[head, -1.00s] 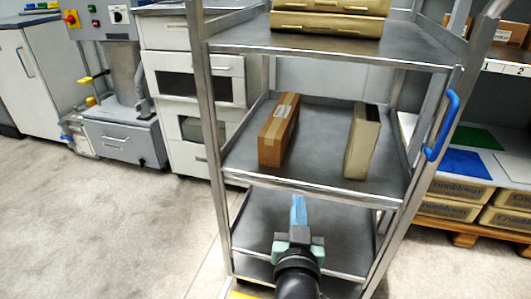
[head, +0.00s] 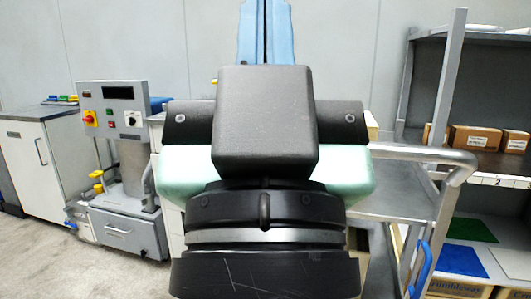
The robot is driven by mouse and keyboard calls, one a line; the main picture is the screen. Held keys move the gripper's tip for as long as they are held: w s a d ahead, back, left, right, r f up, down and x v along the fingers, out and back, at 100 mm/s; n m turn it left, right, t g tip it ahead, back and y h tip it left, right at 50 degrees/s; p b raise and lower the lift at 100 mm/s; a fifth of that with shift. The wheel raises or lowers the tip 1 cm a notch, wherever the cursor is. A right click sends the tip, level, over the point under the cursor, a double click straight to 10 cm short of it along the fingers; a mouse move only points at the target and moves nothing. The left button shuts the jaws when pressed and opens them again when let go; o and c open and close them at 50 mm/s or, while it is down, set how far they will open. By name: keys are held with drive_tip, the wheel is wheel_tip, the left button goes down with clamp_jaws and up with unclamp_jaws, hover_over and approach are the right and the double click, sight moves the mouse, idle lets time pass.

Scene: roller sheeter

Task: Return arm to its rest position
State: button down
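My gripper (head: 265,30) is raised right in front of the head camera and fills the middle of the view. Its two blue fingers point up and run to the top edge of the picture. Only a thin dark line shows between them, so they look shut, with nothing seen between them. The black and pale green gripper body (head: 268,125) and the wrist are below. The rest of my arm is hidden behind or below them.
A metal rack cart (head: 385,208) stands behind my gripper, mostly hidden. A grey machine (head: 118,125) with knobs and a white cabinet (head: 35,155) are at left. Shelving with cardboard boxes (head: 475,137) and a blue sheet (head: 465,260) is at right. Bare floor shows at lower left.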

wheel_tip(320, 180, up, 28)
drive_tip(key=p, duration=2.6)
drive_tip(key=shift+r, duration=0.2)
